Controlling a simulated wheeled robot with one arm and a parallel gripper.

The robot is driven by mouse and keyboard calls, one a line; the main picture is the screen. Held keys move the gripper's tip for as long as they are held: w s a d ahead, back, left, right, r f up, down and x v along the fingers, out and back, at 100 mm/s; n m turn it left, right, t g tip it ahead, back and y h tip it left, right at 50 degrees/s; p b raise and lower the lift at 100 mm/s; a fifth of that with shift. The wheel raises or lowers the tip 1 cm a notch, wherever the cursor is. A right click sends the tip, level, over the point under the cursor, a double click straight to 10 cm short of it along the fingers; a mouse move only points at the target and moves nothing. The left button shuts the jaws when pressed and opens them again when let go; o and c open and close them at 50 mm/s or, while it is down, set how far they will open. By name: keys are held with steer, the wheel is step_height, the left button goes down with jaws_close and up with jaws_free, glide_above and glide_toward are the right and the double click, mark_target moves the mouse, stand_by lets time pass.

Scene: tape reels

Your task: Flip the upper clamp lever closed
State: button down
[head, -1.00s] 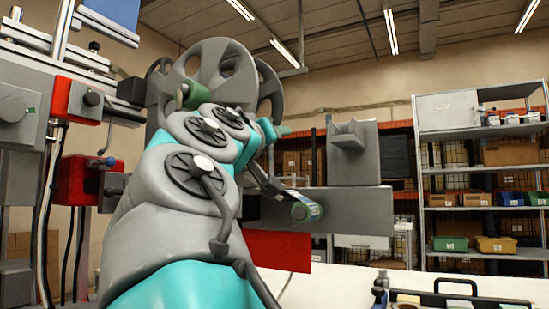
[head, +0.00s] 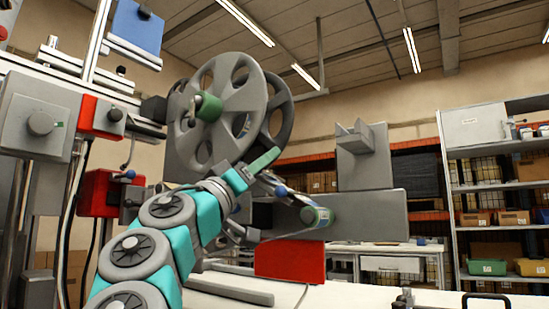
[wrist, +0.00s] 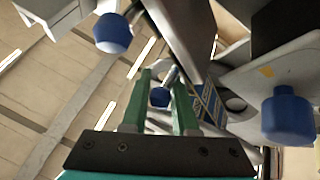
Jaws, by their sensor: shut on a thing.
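My gripper (wrist: 164,80) has two green fingers on a dark plate, seen from behind in the wrist view. It is shut on a lever with a blue knob (wrist: 160,97); the knob shows between the fingers, with a thin metal rod beside it. I cannot tell from the frames whether this is the upper clamp lever or how far it is turned. Other blue knobs stand at the upper left (wrist: 113,33) and at the right (wrist: 287,115), apart from the fingers.
A green-ended roller (head: 317,216) sticks out from a grey machine block (head: 370,212), right of my arm. A red box (head: 100,190) with knobs stands left. Shelves (head: 500,205) with bins are at the far right. A white table (head: 230,285) lies below.

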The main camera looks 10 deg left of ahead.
steer(key=shift+s+f, duration=0.15)
steer(key=shift+f, duration=0.1)
stand_by(0.5)
steer(key=c, duration=1.1)
jaws_free()
steer(key=shift+s, duration=0.1)
steer(key=o, duration=0.4)
steer(key=shift+a, duration=0.1)
steer(key=b+v, duration=0.2)
steer(key=v, duration=0.5)
steer(key=shift+s+a+f, duration=0.2)
steer(key=shift+s, duration=0.05)
steer(key=shift+r, duration=0.1)
